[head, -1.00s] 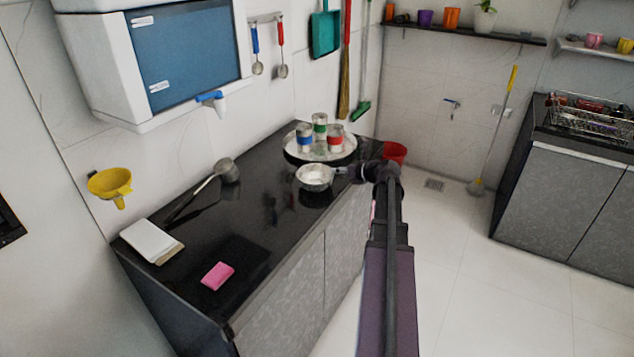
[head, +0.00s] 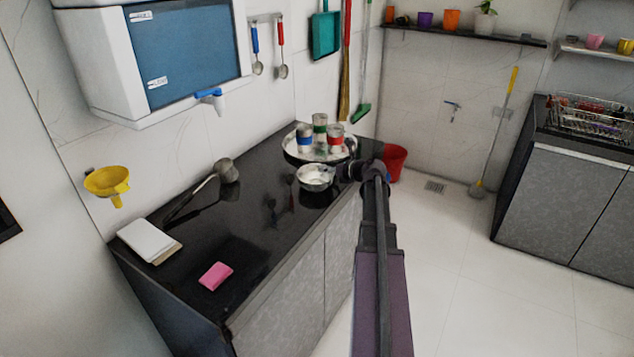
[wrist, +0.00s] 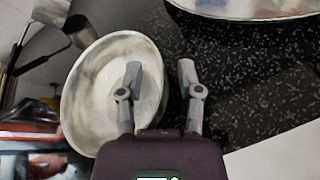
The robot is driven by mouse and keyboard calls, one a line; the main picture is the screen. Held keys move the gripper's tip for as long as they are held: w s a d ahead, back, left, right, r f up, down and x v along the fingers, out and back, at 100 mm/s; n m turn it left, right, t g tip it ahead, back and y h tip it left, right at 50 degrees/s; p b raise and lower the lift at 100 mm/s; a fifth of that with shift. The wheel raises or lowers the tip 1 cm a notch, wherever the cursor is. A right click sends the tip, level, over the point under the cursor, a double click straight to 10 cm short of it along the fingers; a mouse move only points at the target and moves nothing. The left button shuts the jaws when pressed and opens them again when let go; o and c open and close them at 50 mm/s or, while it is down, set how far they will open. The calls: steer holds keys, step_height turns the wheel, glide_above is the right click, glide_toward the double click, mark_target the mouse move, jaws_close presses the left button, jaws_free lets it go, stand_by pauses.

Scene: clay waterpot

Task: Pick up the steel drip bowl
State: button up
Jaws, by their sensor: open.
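The steel drip bowl (head: 314,178) sits on the black counter, near its right edge and just in front of the round tray. In the wrist view the bowl (wrist: 85,100) shows its pale inside and round rim. My gripper (head: 340,172) is at the bowl's right side. In the wrist view my gripper (wrist: 160,78) is open. One finger appears over the bowl's inside and the other outside its rim, with the rim's right side between them. I cannot tell how far above the rim the fingertips are.
A steel tray (head: 291,150) with three banded cups stands close behind the bowl. A ladle (head: 226,171), a white pad (head: 149,240) and a pink sponge (head: 215,276) lie on the counter. A red bucket (head: 395,162) stands beyond my gripper. The counter's middle is clear.

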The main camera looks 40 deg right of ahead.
jaws_close()
steer(key=shift+r, duration=0.2)
stand_by(0.4)
step_height(320, 180, up, 3)
steer(key=p, duration=0.3)
steer(key=shift+f, duration=0.1)
steer(key=s+d+r+p, duration=0.1)
steer(key=s+p, duration=0.1)
steer(key=s, duration=1.4)
steer(key=shift+d+r, duration=0.2)
steer(key=shift+r, duration=0.2)
